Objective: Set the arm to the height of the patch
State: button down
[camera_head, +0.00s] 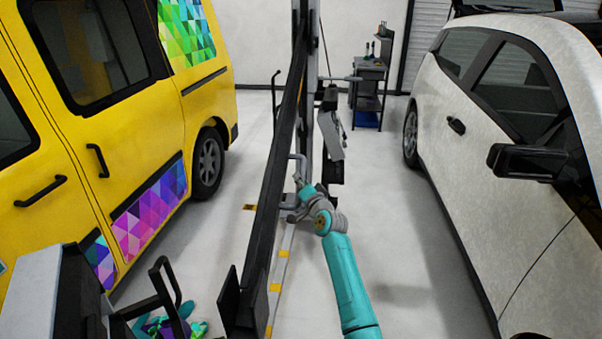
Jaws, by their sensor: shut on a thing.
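My gripper (299,187), at the end of my teal arm, is closed around the lower part of a grey bar handle (301,160); the exact contact is small and partly hidden by my wrist. The handle sits beside a long black beam (270,190) that runs from the lower middle up towards a tall post (314,60). I cannot tell for certain which part the task calls the arm. The yellow van at left carries a pink and purple triangle-pattern patch (150,210) low on its side, a green one (187,32) high up, and a smaller one (100,262) at lower left.
The yellow van (120,130) stands left and a white car (480,180) right, its black mirror (525,160) sticking out. A tool cart (369,85) stands at the back. Crumpled colourful material (165,328) lies at bottom left. Floor is clear between the beam and the car.

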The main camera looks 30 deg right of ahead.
jog(key=shift+d+f, duration=0.1)
jog(key=shift+f, duration=0.45)
jog(key=shift+r, duration=0.4)
jog(key=c, duration=1)
grip_release()
jog(key=shift+s, duration=0.2)
jog(key=s+a, duration=0.1)
jog(key=s, duration=1)
jog(key=shift+s+a+f, duration=0.2)
jog(key=shift+s+f, duration=0.15)
